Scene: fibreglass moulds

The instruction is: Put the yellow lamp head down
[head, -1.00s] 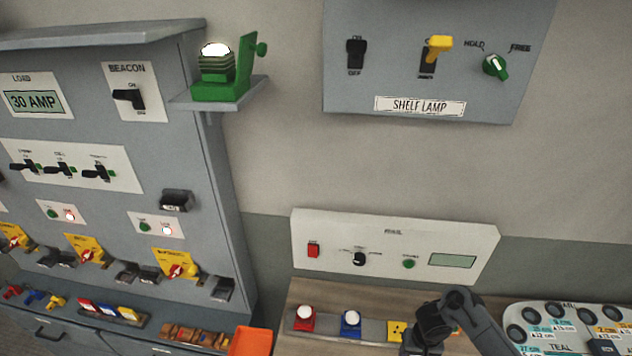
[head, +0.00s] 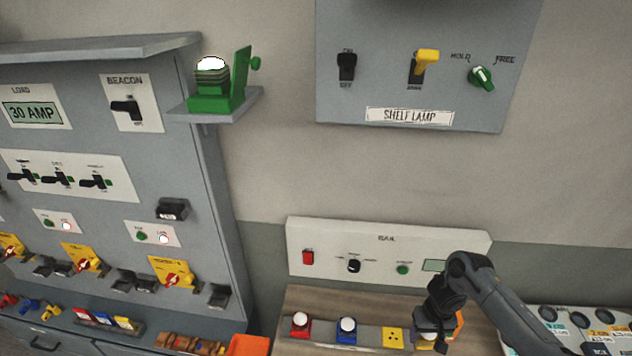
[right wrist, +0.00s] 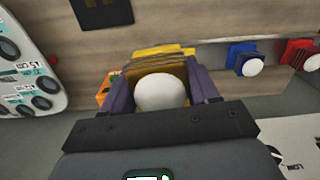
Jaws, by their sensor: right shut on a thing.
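The yellow lamp head, with its white dome (right wrist: 160,92) and yellow fins, sits between the two fingers of my right gripper (right wrist: 162,95) in the right wrist view. In the head view my right gripper (head: 428,336) is low at the right, shut on the lamp head (head: 425,344), which is mostly hidden under it. To its left, on a grey strip, is a yellow plate with dark holes (head: 393,338), with nothing on it. Whether the lamp head touches anything below cannot be told. My left gripper is not in view.
A blue lamp head (head: 347,328) and a red lamp head (head: 300,324) stand farther left on the strip. An orange piece (head: 459,323) shows beside my right gripper. The white rail panel (head: 385,250) rises behind, and a white board with dark round holes (head: 560,322) lies right.

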